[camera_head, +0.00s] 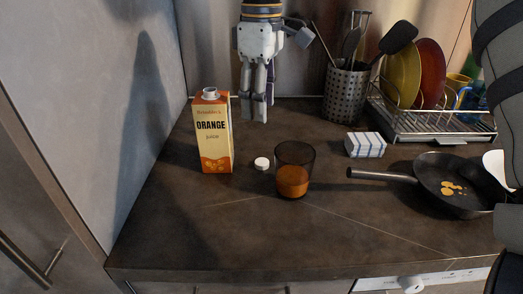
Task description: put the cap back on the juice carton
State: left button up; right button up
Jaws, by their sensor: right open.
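The orange juice carton (212,135) stands upright at the left of the counter, with a pale spout (210,93) on its top. A small white cap (262,163) lies on the counter, between the carton and a glass of orange juice (292,175). My right gripper (257,116) is open and points down, to the right of the carton's top and apart from it. Nothing shows between its fingers. My left gripper is not in view.
A pan (452,185) with its handle toward the glass stands at the right. A striped cloth (366,145), a utensil holder (345,95) and a dish rack (432,125) stand farther back. The counter's front left (190,235) is clear.

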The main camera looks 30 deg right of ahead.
send_over(260, 161)
jog(key=f, duration=0.6)
jog(key=shift+d+f, duration=0.2)
jog(key=shift+f, duration=0.2)
jog(key=f, duration=0.5)
jog(key=shift+a+f, duration=0.1)
jog(key=shift+a, duration=0.1)
jog(key=c, duration=0.8)
